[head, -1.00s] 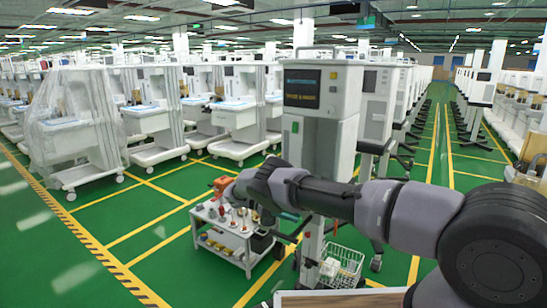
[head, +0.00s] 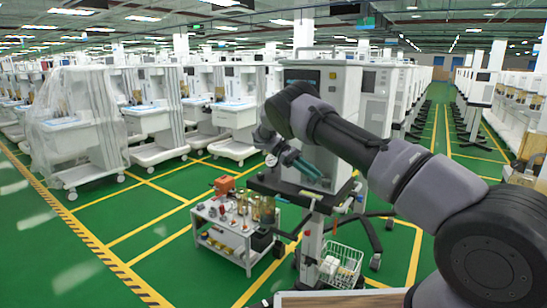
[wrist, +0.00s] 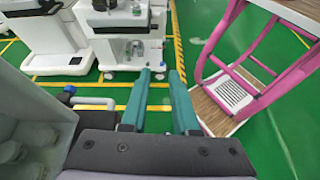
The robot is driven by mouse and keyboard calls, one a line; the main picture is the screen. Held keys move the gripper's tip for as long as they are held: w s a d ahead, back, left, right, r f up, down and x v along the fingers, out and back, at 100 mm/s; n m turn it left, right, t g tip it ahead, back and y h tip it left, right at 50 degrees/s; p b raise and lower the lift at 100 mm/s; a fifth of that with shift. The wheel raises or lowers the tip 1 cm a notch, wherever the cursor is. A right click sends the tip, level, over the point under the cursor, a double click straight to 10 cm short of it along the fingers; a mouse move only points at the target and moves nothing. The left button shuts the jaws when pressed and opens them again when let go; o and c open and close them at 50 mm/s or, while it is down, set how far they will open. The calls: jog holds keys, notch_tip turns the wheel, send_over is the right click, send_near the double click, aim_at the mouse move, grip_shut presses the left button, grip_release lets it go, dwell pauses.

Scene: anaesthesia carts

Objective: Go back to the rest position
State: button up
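My gripper (head: 308,168) is raised in front of the white cart with the screen (head: 335,105), above a dark tray on that cart's pole. In the wrist view its two teal fingers (wrist: 161,75) are apart, with green floor showing between them and nothing held.
A small white trolley (head: 222,233) with bottles and an orange item (head: 225,185) stands below left. A wire basket (head: 342,262) hangs low on the pole. A pink frame with wooden shelves (wrist: 225,97) is right in the wrist view. Green floor is free at left.

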jog(key=s+d+r+m+t+y, duration=0.1)
jog(key=s+d+r+m+y, duration=0.2)
jog(key=r, duration=0.4)
jog(key=s+d+r+t+y, duration=0.1)
jog(key=s+d+r+y, duration=0.15)
jog(key=d+r, duration=0.4)
jog(key=s+d+r+m+t+y, duration=0.2)
jog(key=s+d+r+y, duration=0.15)
jog(key=r, duration=0.55)
jog(key=s+r+m+t+y, duration=0.1)
jog(key=s+r+m+t, duration=0.1)
jog(key=s, duration=0.6)
jog(key=s+a+r+m+t+y, duration=0.1)
jog(key=s+r+m+t, duration=0.2)
jog(key=s, duration=0.5)
jog(key=s+r+m+t+y, duration=0.1)
jog(key=s+m+t, duration=0.3)
jog(key=s, duration=0.4)
jog(key=shift+a+r+m+t+y, duration=0.3)
jog(key=shift+a+r+t+y, duration=0.1)
jog(key=shift+r+t, duration=0.3)
